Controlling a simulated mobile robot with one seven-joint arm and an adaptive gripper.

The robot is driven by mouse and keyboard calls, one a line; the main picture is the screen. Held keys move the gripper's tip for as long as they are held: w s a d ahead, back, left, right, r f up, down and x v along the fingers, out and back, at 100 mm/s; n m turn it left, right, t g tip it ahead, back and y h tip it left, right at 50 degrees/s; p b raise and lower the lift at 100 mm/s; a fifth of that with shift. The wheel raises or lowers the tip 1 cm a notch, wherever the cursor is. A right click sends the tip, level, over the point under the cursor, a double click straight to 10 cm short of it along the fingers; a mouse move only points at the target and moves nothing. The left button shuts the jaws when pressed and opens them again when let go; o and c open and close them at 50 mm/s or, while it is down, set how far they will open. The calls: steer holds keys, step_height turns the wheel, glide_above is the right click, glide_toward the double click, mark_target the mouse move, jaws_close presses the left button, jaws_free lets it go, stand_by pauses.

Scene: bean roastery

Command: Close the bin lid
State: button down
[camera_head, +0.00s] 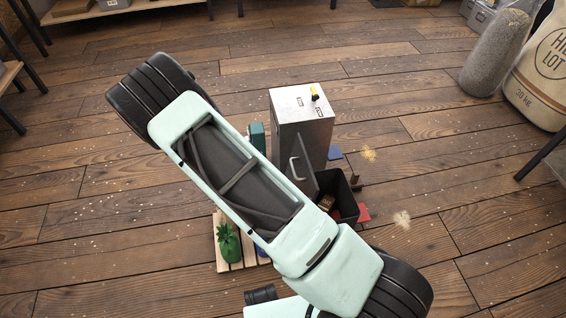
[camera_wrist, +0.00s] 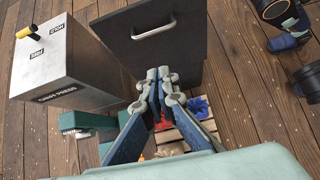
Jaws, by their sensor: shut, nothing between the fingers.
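The dark bin (camera_head: 347,207) stands on the floor in the head view, with brown pieces visible inside. Its dark grey lid (camera_head: 303,175) is open, standing steeply tilted at the bin's left side, with a pale bar handle (camera_head: 293,168) on its outer face. In the wrist view the lid (camera_wrist: 118,24) fills the top middle, with its handle (camera_wrist: 154,27) across it. My gripper (camera_wrist: 158,80) is shut and empty, in front of the lid's lower part in that picture; whether it touches the lid I cannot tell. In the head view my arm hides the gripper.
A metal press cabinet (camera_head: 303,118) with a yellow knob stands right behind the bin. A wooden pallet (camera_head: 236,266) bears a green plant-like object (camera_head: 228,243). A teal object (camera_head: 257,137) stands left of the cabinet. A sack (camera_head: 540,65) stands far right. Floor right of the bin is mostly clear.

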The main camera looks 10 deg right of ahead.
steer(key=d+f+n+b, duration=0.1)
steer(key=d+f+b, duration=0.2)
steer(key=d+f, duration=0.5)
steer(key=shift+d, duration=1.65)
steer(key=shift+r, duration=0.1)
